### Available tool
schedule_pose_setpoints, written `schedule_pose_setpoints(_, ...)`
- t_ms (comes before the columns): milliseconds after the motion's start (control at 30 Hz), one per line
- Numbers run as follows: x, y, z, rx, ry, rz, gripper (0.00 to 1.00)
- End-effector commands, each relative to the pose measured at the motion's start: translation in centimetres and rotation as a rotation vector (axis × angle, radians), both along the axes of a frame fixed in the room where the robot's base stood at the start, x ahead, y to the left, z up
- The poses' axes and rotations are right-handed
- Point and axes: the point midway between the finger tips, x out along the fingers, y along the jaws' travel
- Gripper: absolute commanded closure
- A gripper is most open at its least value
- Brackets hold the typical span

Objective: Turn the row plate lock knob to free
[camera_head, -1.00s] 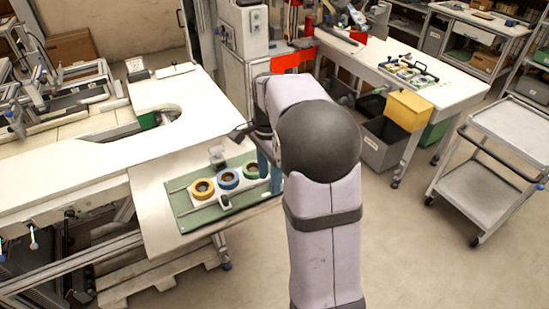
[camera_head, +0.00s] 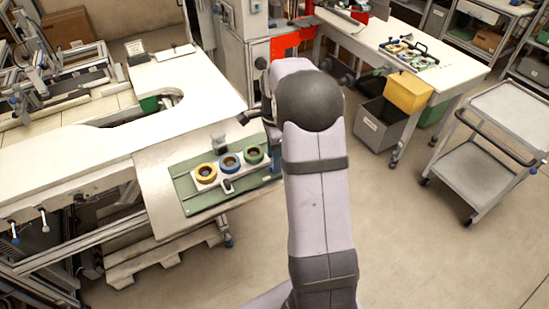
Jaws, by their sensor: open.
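A white row plate (camera_head: 218,171) lies on a green board (camera_head: 185,190) on the table. My gripper (camera_head: 246,116) shows as a small dark shape left of my arm, above and behind the reels, apart from the knob. It is open, with nothing seen in it. My arm hides part of the wrist.
A small clear-and-grey item (camera_head: 218,142) stands behind the reels. A white worktable (camera_head: 190,80) spreads left and behind. A yellow box (camera_head: 407,92), a grey bin (camera_head: 380,125) and a trolley (camera_head: 500,120) stand to the right. The floor in front is clear.

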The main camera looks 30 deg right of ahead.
Motion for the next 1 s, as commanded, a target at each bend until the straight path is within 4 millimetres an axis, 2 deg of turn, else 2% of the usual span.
schedule_pose_setpoints(200,0.0,0.0,-1.5,0.000,0.001,0.001,0.56)
schedule_pose_setpoints(500,0.0,0.0,-1.8,0.000,0.000,0.001,0.56)
schedule_pose_setpoints(533,0.0,0.0,-1.8,0.000,0.000,0.001,0.61)
schedule_pose_setpoints(600,0.0,0.0,-1.8,0.000,0.000,0.001,0.78)
schedule_pose_setpoints(700,0.0,0.0,-1.8,0.000,0.000,0.001,0.98)
schedule_pose_setpoints(1000,0.0,0.0,-1.7,0.000,0.000,0.023,0.98)
